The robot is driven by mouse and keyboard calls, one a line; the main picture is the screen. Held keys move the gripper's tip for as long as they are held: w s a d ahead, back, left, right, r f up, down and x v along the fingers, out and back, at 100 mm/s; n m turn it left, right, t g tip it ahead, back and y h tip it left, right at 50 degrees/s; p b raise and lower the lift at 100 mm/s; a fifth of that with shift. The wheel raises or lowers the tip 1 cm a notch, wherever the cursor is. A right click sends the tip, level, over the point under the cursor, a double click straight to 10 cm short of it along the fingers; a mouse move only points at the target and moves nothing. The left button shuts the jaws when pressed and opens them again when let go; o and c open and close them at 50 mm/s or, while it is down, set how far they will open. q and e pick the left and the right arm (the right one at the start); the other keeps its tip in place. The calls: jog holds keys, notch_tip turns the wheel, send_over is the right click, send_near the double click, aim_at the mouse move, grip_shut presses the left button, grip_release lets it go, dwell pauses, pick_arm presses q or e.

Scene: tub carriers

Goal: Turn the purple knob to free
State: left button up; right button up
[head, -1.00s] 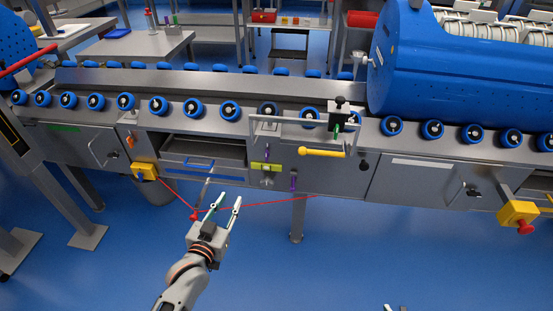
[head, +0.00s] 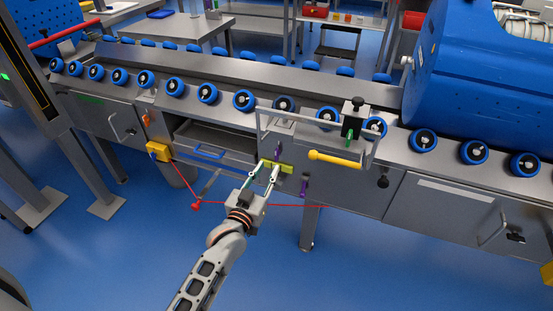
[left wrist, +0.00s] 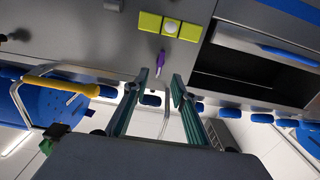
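A small purple knob (head: 278,147) is on the grey front panel of the conveyor, just above a yellow-green block (head: 286,168). In the left wrist view, the purple knob (left wrist: 160,60) lies just past my fingertips, roughly centred between them, with a thin pale part at its tip. A second purple piece (head: 304,188) is lower and to the right on the panel. My left gripper (head: 269,168) is open and empty in front of the yellow-green block; its two fingers also show apart in the left wrist view (left wrist: 160,77). My right gripper is out of view.
A yellow handle (head: 335,159) on a metal frame is right of the knob. An open drawer (head: 215,140) with a blue handle is left. A red cord runs below the conveyor from a yellow box (head: 158,151). The floor in front is clear.

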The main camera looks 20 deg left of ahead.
aim_at(276, 156)
pick_arm(q)
jog(key=shift+w+d+b, duration=0.15)
jog(key=shift+w+b, duration=0.5)
jog(key=shift+w, duration=2.55)
grip_shut()
